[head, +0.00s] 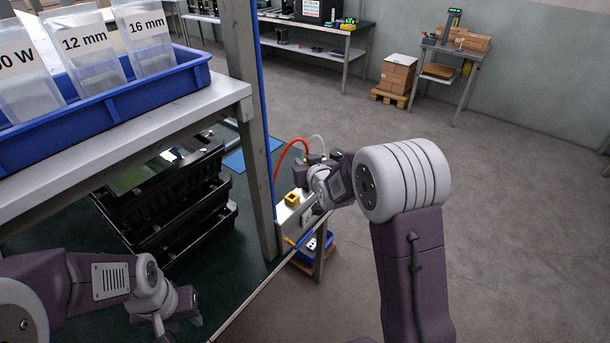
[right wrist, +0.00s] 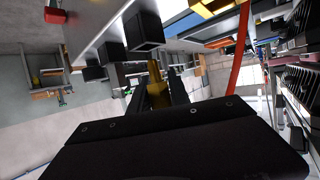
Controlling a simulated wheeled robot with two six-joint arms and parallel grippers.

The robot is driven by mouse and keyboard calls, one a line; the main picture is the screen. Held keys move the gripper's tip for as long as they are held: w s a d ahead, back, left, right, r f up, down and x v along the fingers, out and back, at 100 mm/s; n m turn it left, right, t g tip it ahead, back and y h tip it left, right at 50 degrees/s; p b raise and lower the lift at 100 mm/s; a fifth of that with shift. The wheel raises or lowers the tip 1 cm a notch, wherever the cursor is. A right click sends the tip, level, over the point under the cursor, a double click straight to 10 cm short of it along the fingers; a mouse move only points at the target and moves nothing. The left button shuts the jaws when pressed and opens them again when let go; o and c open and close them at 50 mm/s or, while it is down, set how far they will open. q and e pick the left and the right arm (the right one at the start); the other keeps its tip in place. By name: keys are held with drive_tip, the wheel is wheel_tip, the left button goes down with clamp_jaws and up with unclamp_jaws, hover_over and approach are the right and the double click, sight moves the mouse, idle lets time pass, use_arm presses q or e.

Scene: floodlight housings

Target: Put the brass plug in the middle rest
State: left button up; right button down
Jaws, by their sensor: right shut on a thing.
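The brass plug (right wrist: 157,92) is held between the fingers of my right gripper (right wrist: 163,88) in the right wrist view, its narrow end pointing away from the wrist. Black box-shaped rests show ahead on a pale surface: one with an open square end (right wrist: 146,32), another (right wrist: 111,52) and a further one (right wrist: 95,73). The plug appears apart from them. In the head view my right gripper (head: 308,175) is beside a pale fixture, and the plug cannot be made out there. My left gripper (head: 188,308) is low at the left; its jaw opening is unclear.
A pale box with a yellow block (head: 291,199) and a red hose (head: 283,156) are close to my right gripper. A shelf post (head: 250,130) stands to their left. Black stacked crates (head: 165,200) and a blue bin tray (head: 120,108) are at left. Open floor lies right.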

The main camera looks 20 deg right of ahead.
wheel_tip(320, 180, down, 3)
drive_tip(key=shift+s+d+r, duration=0.1)
drive_tip(key=shift+s+d, duration=0.05)
drive_tip(key=shift+f, duration=0.4)
drive_tip(key=shift+f+b, duration=0.15)
drive_tip(key=shift+b, duration=0.3)
drive_tip(key=c, duration=1.2)
unclamp_jaws()
